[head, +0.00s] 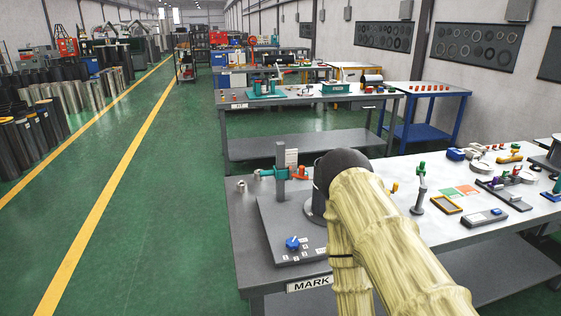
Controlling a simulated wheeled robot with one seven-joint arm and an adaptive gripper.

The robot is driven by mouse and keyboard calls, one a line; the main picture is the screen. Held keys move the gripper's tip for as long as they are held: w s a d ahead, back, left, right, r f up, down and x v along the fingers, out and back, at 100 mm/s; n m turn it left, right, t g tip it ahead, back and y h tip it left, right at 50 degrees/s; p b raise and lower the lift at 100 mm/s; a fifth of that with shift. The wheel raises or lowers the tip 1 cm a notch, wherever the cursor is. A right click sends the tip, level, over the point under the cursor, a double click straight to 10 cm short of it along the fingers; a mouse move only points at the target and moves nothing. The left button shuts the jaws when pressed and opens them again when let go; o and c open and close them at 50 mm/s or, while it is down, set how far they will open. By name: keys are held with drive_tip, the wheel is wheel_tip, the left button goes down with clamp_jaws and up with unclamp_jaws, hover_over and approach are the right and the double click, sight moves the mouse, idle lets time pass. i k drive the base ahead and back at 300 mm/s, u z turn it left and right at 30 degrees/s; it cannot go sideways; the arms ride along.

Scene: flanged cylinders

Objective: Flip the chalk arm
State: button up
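A grey base plate (268,232) lies on the near bench, above the MARK label. A grey post (281,152) stands on it. A blue knob (292,243) sits at the plate's front among small white marks. A dark flanged cylinder (314,207) stands on the plate, mostly hidden behind my pale-sleeved arm. My gripper does not show; my arm covers the plate's right side.
A small metal part (241,186) lies left of the plate. To the right are a small stand with a green top (420,180), a yellow-framed tray (446,204) and several tools. Another bench (310,100) stands behind. Green floor is clear on the left.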

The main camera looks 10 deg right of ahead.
sight(300, 174)
drive_tip(key=u, duration=1.95)
drive_tip(key=k, duration=0.85)
drive_tip(key=z, duration=1.5)
drive_tip(key=i, duration=0.5)
drive_tip(key=u, duration=0.05)
